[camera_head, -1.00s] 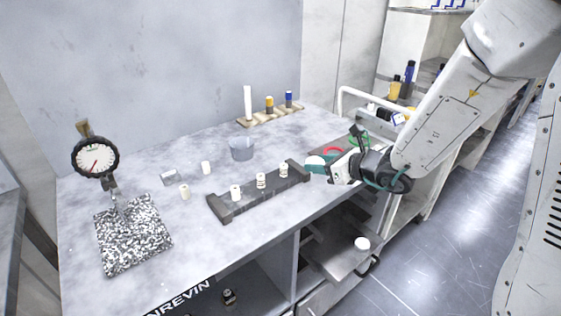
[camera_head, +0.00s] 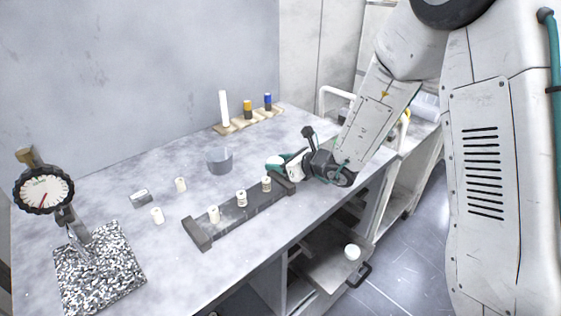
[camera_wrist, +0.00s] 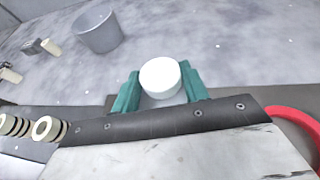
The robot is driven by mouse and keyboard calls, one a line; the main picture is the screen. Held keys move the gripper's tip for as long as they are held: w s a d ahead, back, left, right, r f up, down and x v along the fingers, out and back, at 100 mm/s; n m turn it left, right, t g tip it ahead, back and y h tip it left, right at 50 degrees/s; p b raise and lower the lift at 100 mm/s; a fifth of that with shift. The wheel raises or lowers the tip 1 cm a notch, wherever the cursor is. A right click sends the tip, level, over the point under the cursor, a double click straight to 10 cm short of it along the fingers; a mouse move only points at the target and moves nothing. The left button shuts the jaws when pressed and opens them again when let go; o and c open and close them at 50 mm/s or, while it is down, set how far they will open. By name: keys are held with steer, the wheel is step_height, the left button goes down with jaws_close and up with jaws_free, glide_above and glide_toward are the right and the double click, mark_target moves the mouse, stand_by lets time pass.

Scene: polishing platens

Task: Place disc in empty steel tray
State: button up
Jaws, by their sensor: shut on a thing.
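My gripper (camera_head: 272,163) is low over the bench, just behind the right end of the dark rack (camera_head: 196,236). In the wrist view, its teal fingers (camera_wrist: 160,88) are shut on a short white disc (camera_wrist: 160,76). In the head view the held disc is hidden or too small to tell. Several pale cylinders stand along the rack, one of them near its right end (camera_head: 266,184). No thing shows clearly as an empty steel tray.
A grey cup (camera_head: 219,161) and loose white pieces (camera_head: 157,216) stand behind the rack. A dial gauge (camera_head: 44,192) stands on a speckled plate (camera_head: 100,275) at left. A wooden holder (camera_head: 238,126) is at the back. A red ring (camera_wrist: 296,122) shows in the wrist view.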

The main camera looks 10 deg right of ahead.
steer(key=shift+f, duration=0.1)
steer(key=o, duration=0.7)
steer(key=shift+r, duration=0.2)
steer(key=v, duration=1.2)
steer(key=shift+s, duration=0.1)
